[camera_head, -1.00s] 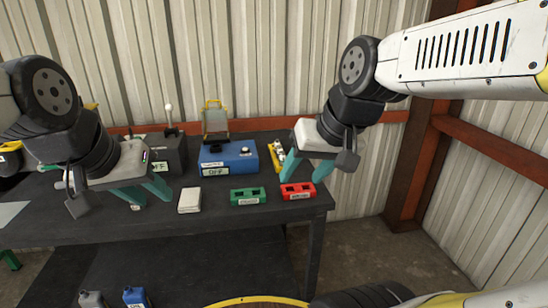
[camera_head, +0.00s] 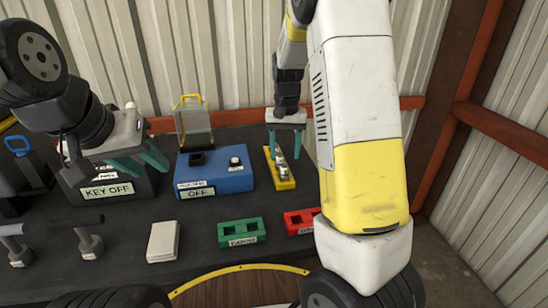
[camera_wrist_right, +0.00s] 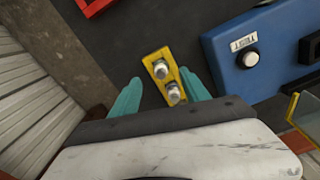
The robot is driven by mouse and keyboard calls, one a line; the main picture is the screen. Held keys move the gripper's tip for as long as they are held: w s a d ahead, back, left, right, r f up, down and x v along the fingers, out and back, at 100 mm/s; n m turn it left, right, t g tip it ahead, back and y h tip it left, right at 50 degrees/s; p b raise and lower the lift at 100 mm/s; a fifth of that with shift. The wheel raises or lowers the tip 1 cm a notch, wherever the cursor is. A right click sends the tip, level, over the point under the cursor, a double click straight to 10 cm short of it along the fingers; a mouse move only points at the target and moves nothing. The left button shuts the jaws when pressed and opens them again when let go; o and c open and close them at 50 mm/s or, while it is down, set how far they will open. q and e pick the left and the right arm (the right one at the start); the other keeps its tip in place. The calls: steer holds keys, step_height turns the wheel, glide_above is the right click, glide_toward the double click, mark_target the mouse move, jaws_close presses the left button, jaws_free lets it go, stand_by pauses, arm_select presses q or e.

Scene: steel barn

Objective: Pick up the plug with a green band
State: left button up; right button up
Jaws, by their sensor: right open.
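A yellow holder (camera_head: 287,184) stands on the dark table right of the blue box, with two silver-grey plugs upright in it. In the right wrist view the holder (camera_wrist_right: 152,56) lies between my fingers, with one plug (camera_wrist_right: 160,69) farther out and one plug (camera_wrist_right: 173,93) nearer. Some greenish tint shows around the plugs, but I cannot tell which has a green band. My right gripper (camera_head: 284,153) is open, its teal fingers on either side of the holder and above it, holding nothing. My left gripper (camera_head: 147,165) is open and empty in front of the key-switch box.
The blue box (camera_head: 215,181) labelled OFF stands left of the holder. A green block (camera_head: 241,232) and a red block (camera_head: 300,221) with slots lie nearer. A white pad (camera_head: 163,241) lies left of them. The key-switch box (camera_head: 108,190) is farther left. Table between them is clear.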

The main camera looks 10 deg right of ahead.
mark_target(284, 163)
steer(key=shift+w+f, duration=0.2)
steer(key=shift+f, duration=0.25)
step_height(284, 163, down, 7)
steer(key=shift+w+f, duration=0.1)
jaws_close()
